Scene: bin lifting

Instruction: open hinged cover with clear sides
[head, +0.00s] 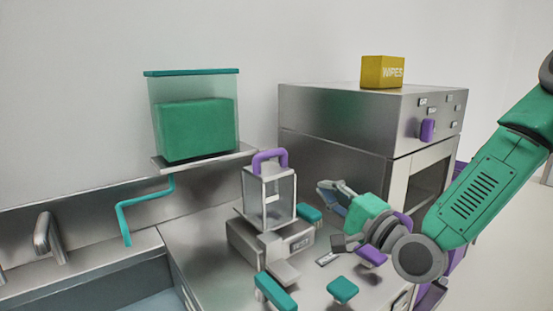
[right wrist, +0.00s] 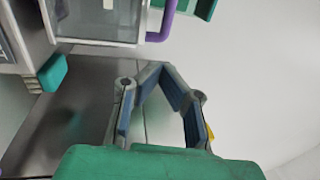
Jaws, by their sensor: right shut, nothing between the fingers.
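The hinged cover with clear sides (head: 269,205) stands upright on a low metal device (head: 240,244) on the counter. A purple handle (head: 269,155) arches over its top. The cover looks lowered onto the device. In the right wrist view the cover (right wrist: 97,20) shows at the upper left with part of its purple handle (right wrist: 168,15). My right gripper (head: 326,188) is to the right of the cover, apart from it. In the right wrist view its fingertips (right wrist: 160,70) meet with nothing between them. My left gripper is out of view.
A clear bin (head: 193,88) with a green block stands on a shelf at left. A large metal appliance (head: 340,105) carries a yellow wipes box (head: 382,72) behind my right arm. Small teal blocks (head: 342,290) lie near the device. A sink tap (head: 47,238) is at far left.

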